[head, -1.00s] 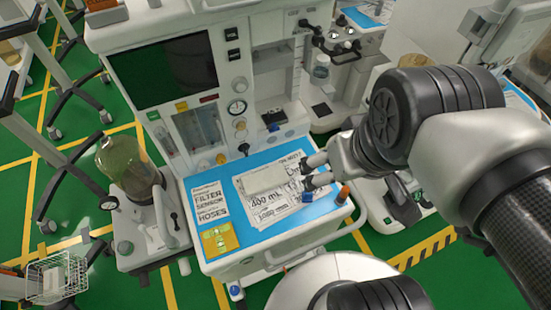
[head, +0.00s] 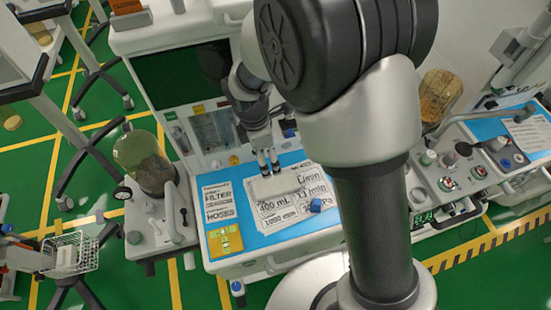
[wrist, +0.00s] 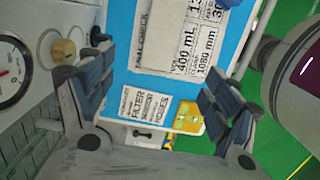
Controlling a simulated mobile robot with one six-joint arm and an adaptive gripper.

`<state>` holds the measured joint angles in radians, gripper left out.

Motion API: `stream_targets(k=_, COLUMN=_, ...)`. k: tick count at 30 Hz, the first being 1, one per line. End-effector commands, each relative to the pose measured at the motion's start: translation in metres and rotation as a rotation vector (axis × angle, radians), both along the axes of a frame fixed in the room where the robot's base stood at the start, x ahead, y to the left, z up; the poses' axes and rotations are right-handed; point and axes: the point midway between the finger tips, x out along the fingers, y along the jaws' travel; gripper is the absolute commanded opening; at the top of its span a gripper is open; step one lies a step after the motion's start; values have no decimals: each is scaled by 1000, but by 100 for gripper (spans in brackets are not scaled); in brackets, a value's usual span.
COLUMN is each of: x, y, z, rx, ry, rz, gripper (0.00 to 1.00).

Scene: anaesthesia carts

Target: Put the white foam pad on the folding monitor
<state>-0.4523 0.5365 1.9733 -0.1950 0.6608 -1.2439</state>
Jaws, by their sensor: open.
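The white foam pad (head: 275,188) appears as a pale flat block lying on printed sheets on the blue top of the middle cart. In the wrist view the pad (wrist: 155,40) shows as a plain whitish rectangle beyond the fingers. My gripper (head: 268,161) is open and points down just behind the pad's far edge; I cannot tell the exact gap. Its fingers are spread wide in the wrist view (wrist: 158,95), with nothing between them. A grey panel on an arm at the upper right (head: 527,40) may be the folding monitor; it is partly cut off.
My arm hides the right part of the blue top (head: 226,245). A small blue cap (head: 316,205) stands near the pad. The cart's dark screen and gauges rise behind. A glass canister (head: 142,160) stands left, another cart (head: 450,185) right. Green floor shows in front.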

Motion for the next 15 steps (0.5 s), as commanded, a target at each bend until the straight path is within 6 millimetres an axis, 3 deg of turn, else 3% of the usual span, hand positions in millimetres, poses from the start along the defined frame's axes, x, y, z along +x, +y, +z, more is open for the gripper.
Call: stream_targets(k=15, x=2, y=-13, z=-103, rx=-1, ry=4, rz=0, gripper=82)
